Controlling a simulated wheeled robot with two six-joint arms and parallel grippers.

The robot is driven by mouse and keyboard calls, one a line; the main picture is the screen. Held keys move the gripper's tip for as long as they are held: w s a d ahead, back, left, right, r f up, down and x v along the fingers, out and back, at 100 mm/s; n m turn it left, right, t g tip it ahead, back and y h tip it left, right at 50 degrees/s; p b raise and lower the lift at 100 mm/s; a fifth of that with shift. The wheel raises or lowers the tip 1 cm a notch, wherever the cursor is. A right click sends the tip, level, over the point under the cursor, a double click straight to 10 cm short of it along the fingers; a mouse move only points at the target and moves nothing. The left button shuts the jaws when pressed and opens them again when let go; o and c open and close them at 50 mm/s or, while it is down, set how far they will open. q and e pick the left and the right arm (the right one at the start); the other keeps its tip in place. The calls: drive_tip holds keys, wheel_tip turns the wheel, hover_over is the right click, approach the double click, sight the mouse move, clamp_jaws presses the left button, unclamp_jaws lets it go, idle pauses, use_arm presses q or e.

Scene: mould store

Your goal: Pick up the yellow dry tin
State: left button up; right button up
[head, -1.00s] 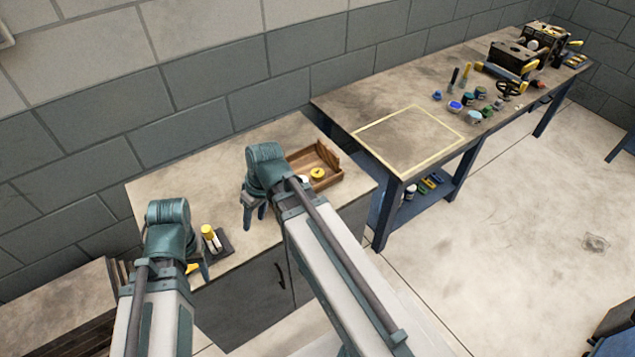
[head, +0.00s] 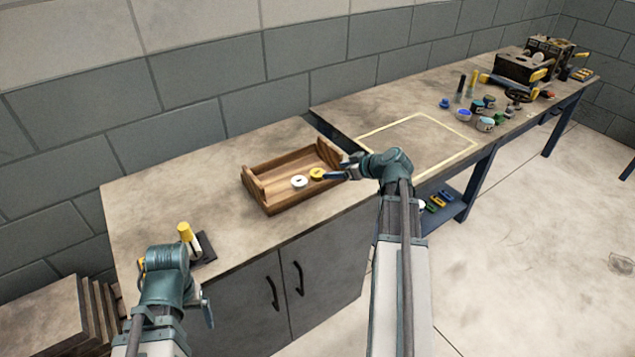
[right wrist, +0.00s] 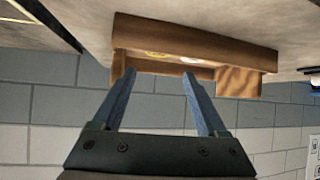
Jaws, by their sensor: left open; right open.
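The yellow tin (head: 317,173), a small round thing, lies in the wooden tray (head: 268,198) beside a white round one (head: 299,182). In the right wrist view the yellow tin (right wrist: 157,55) shows partly over the tray's wall (right wrist: 200,42). My right gripper (head: 338,173) is open and empty at the tray's right end, with its fingers near the yellow tin in the picture; I cannot tell the exact gap. In its own wrist view, the fingers (right wrist: 158,78) stand apart below the tray. My left gripper (head: 204,304) is open at the cabinet's front left.
A yellow-topped bottle (head: 186,232) stands by a dark holder (head: 204,250) on the left of the cabinet top (head: 150,195). A long workbench (head: 400,105) at right has a taped square, several pots (head: 464,114) and machines. The cabinet top between holder and tray is clear.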

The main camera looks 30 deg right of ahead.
sight(318, 173)
drive_tip(key=b+x, duration=0.1)
drive_tip(key=x, duration=0.3)
drive_tip(key=b+x, duration=0.3)
drive_tip(key=x, duration=0.2)
drive_tip(key=shift+s+d+f+b, duration=0.15)
drive_tip(key=shift+d+f+b, duration=0.1)
drive_tip(key=shift+b, duration=0.1)
drive_tip(key=shift+w+a, duration=0.15)
drive_tip(key=shift+w, duration=0.05)
drive_tip(key=c, duration=1.1)
